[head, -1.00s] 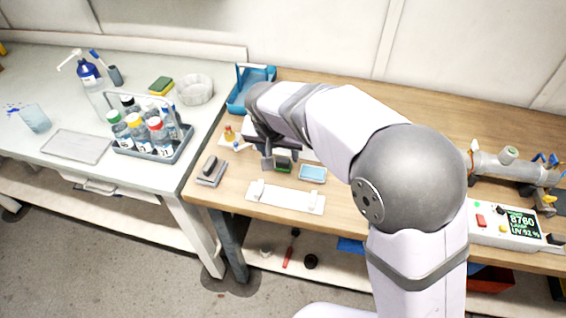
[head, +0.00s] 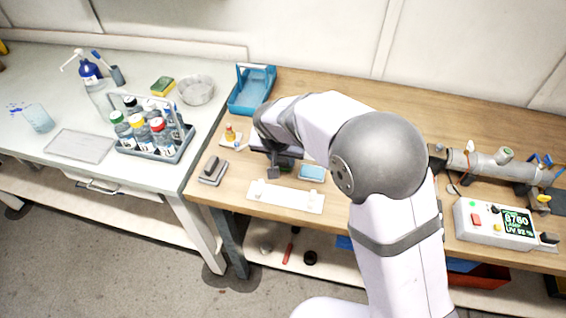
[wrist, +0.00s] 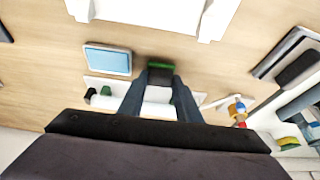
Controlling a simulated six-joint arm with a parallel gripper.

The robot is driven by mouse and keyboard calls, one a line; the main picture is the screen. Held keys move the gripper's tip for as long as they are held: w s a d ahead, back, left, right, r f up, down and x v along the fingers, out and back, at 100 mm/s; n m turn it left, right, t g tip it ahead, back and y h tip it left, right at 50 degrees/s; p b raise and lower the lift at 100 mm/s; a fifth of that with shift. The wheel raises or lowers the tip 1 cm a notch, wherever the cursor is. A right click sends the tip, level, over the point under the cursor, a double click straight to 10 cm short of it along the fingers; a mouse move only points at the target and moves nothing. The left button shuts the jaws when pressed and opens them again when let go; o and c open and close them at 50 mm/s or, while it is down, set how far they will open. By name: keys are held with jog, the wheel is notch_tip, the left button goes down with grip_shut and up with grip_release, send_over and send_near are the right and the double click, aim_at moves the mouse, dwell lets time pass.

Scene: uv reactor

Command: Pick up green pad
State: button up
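The green pad (wrist: 160,66) is a small block with a green edge and a dark body, on the wooden bench. In the wrist view it lies at the tips of my gripper (wrist: 162,82), whose two dark fingers stand apart with the dark body between or just beyond them. I cannot tell if they touch it. In the head view my gripper (head: 275,171) is low over the bench, and the green pad (head: 287,166) is partly hidden behind a finger.
A blue pad (head: 312,172) lies right of the green pad. A white plate with two posts (head: 285,197) is in front. A grey block on a base (head: 213,170) is at left, a blue tray (head: 250,92) behind, and a control box (head: 495,224) far right.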

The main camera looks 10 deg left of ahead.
jog(key=c, duration=0.3)
jog(key=shift+r, duration=0.15)
notch_tip(320, 180, up, 10)
jog(key=shift+f+b, duration=0.1)
jog(key=shift+b, duration=0.9)
jog(key=o, duration=0.5)
jog(key=shift+c, duration=0.2)
jog(key=c, duration=0.4)
jog(key=shift+d, duration=0.15)
jog(key=n+g+y+p, duration=0.45)
jog(key=n+p, duration=0.55)
jog(key=n, duration=0.8)
send_near(283, 162)
jog(key=d, duration=0.5)
jog(key=shift+w+d+r, duration=0.1)
jog(key=shift+d+r, duration=0.05)
jog(key=shift+r, duration=0.1)
